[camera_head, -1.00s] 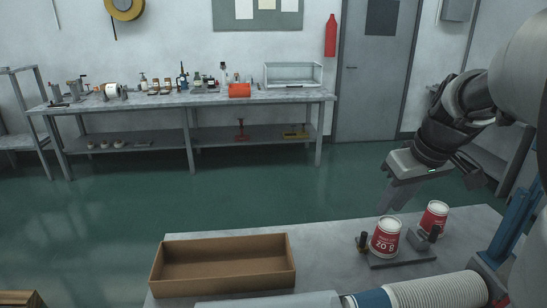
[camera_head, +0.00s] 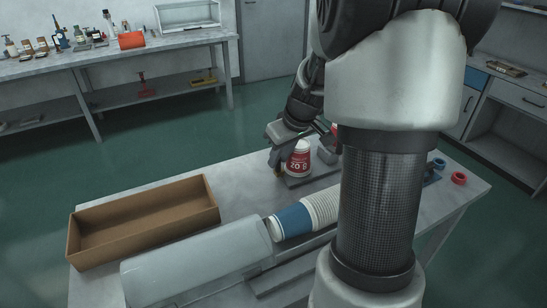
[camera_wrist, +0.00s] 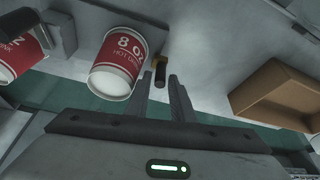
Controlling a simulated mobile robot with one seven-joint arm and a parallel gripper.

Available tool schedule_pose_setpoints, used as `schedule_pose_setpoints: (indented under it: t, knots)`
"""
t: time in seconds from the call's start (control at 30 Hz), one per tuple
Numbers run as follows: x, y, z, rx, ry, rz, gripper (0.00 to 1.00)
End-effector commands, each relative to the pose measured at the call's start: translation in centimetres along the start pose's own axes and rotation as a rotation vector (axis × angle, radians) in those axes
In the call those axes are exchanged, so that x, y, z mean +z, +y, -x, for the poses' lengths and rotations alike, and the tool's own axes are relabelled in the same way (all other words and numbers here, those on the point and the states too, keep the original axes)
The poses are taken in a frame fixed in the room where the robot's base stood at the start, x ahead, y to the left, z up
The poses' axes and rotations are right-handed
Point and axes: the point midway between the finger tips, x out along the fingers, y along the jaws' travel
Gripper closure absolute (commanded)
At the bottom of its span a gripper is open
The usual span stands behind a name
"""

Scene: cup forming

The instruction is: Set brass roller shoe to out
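The brass roller shoe shows in the wrist view as a small brass piece (camera_wrist: 164,54) with a black handle (camera_wrist: 159,76), beside a red and white paper cup (camera_wrist: 119,62). My gripper (camera_wrist: 160,84) is open, its fingertips either side of the black handle, with a visible gap on the right; I see no firm grip. In the head view my gripper (camera_head: 274,158) is low at the left side of the cup (camera_head: 298,160) and hides the shoe. The cup stands on a dark plate (camera_head: 314,178).
A second red cup (camera_wrist: 20,52) stands beyond, with a dark part near it. An open cardboard box (camera_head: 204,220) lies left on the grey table. A stack of paper cups (camera_head: 318,210) and a pale rounded cover (camera_head: 190,265) run along the front. My arm hides the table's right middle.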

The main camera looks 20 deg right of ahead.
Motion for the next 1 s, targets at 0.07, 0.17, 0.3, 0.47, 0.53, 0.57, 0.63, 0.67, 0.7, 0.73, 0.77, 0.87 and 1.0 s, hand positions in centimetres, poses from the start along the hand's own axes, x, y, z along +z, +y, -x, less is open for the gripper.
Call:
schedule_pose_setpoints:
  t: [0.07,0.17,0.3,0.47,0.53,0.57,0.63,0.67,0.7,0.73,0.77,0.87,1.0]
  knots:
    - [0.0,0.0,-0.9,-0.001,-0.001,0.000,0.78]
    - [0.0,0.0,-1.6,0.000,-0.001,0.000,0.78]
    - [0.0,0.0,-1.8,0.001,0.000,0.001,0.78]
    - [0.0,0.0,-1.8,0.001,0.001,0.001,0.78]
    - [0.0,0.0,-1.8,0.001,0.000,0.001,0.87]
    - [0.0,0.0,-1.8,0.001,0.000,0.001,0.92]
    - [0.0,0.0,-1.8,0.001,0.000,0.001,1.00]
    - [0.0,0.0,-1.8,0.001,0.000,0.001,1.00]
    - [0.0,0.0,-1.8,0.001,0.000,0.001,1.00]
    - [0.0,0.0,-1.8,0.001,0.000,0.001,1.00]
    - [0.0,0.0,-1.8,0.001,0.000,0.001,1.00]
    - [-0.1,-0.2,-1.8,0.000,0.000,0.002,1.00]
    - [-0.3,-1.9,-2.0,-0.002,0.001,0.005,1.00]
